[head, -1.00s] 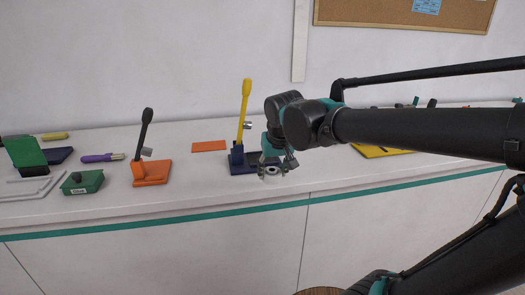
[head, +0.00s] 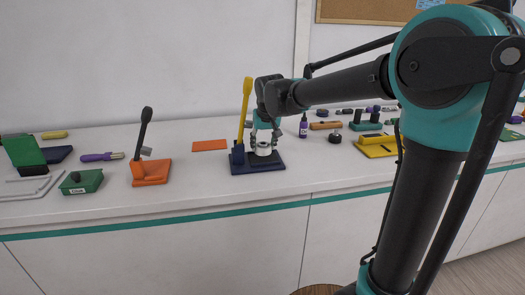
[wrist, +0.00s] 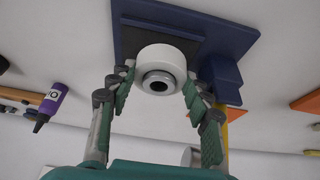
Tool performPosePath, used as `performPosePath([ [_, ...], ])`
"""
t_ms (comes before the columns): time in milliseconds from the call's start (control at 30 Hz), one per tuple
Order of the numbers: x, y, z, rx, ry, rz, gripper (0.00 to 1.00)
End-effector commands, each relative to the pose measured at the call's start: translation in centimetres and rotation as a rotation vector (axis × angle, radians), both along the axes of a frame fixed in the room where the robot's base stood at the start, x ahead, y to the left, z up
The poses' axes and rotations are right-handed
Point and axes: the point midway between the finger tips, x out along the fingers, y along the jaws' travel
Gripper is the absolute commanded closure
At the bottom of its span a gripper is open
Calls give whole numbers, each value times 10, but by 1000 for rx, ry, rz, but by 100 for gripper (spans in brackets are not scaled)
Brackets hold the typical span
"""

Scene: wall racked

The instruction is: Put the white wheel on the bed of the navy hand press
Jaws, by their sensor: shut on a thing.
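The white wheel (head: 263,150) is held in my gripper (head: 264,143) over the dark bed (head: 256,160) of the navy hand press (head: 240,169). In the wrist view the wheel (wrist: 168,56), with a grey metal hub, sits between the fingertips of my gripper (wrist: 158,84), which are closed against its sides. Behind it are the dark square bed (wrist: 126,38) and the navy base (wrist: 234,38). I cannot tell whether the wheel touches the bed or hangs just above it. The press's yellow lever (head: 246,95) stands upright, left of my gripper.
An orange hand press (head: 152,174) with a black lever stands to the left. An orange sheet (head: 209,145) lies behind. A purple bottle (head: 303,127) and a yellow fixture (head: 376,149) are to the right. White counter is clear in front of the navy press.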

Motion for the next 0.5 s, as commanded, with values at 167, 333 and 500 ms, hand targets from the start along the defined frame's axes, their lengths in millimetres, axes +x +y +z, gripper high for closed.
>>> performPosePath([
  [167,11,3,0,0,0,0,85],
  [333,20,5,-7,0,0,0,85],
  [500,19,5,-32,0,0,0,85],
])
